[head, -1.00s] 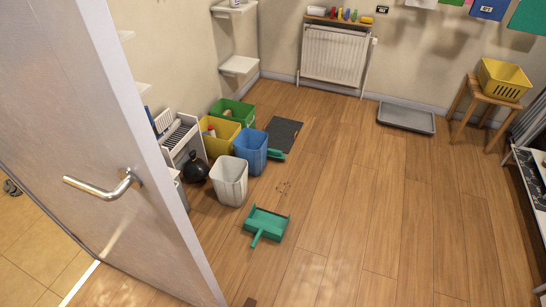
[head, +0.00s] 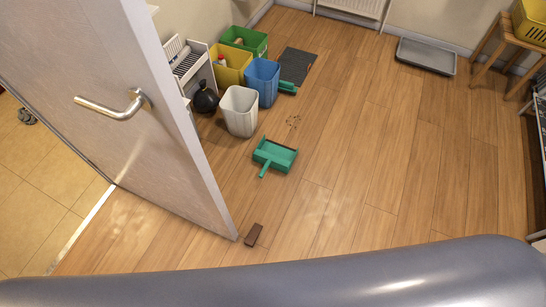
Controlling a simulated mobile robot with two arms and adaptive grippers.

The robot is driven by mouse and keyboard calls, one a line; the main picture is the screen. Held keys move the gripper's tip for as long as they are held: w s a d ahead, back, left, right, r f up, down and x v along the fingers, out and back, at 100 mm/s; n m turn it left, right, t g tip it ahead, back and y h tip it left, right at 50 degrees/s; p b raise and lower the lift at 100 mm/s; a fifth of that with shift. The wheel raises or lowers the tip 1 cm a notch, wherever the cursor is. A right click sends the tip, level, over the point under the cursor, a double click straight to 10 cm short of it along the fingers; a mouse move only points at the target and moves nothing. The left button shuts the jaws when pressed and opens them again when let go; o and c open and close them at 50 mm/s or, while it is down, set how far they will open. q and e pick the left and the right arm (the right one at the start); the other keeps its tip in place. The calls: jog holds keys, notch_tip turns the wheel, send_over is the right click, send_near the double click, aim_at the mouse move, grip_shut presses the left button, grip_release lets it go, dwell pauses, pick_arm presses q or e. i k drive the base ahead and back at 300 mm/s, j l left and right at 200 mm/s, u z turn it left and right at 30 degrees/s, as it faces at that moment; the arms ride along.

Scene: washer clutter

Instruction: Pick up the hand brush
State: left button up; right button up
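A green object that looks like the hand brush (head: 288,87) lies on the floor at the right side of the blue bin (head: 263,82). The bin hides part of it. A green dustpan (head: 275,156) lies on the floor nearer to me, its handle pointing toward me. Neither of my grippers is in the head view. A smooth grey part of my own body fills the bottom edge.
A white bin (head: 240,112), yellow bin (head: 231,67) and green bin (head: 245,39) stand by the left wall. A door (head: 150,60) stands open at left, with a brown wedge (head: 254,235) near its foot. Crumbs (head: 293,121) dot the floor. The middle floor is clear.

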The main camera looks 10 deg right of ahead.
aim_at(286, 86)
jog(key=k, duration=0.25)
jog(key=k+u, duration=0.2)
jog(key=u, duration=0.3)
jog(key=k+j+u, duration=0.1)
jog(key=u, duration=0.4)
jog(key=i+l+u, duration=0.1)
jog(key=l, duration=0.3)
jog(key=i+l+u, duration=0.1)
jog(key=l, duration=0.3)
jog(key=i+l+u, duration=0.1)
jog(key=l, duration=0.3)
jog(key=i+l+u, duration=0.1)
jog(key=l, duration=0.35)
jog(key=i+l, duration=0.15)
jog(key=l, duration=0.25)
jog(key=i+l, duration=0.1)
jog(key=l, duration=0.35)
jog(key=i+l, duration=0.15)
jog(key=l, duration=0.25)
jog(key=i+l, duration=0.1)
jog(key=l, duration=0.3)
jog(key=i+l, duration=0.15)
jog(key=l, duration=0.3)
jog(key=i+l, duration=0.1)
jog(key=l, duration=0.3)
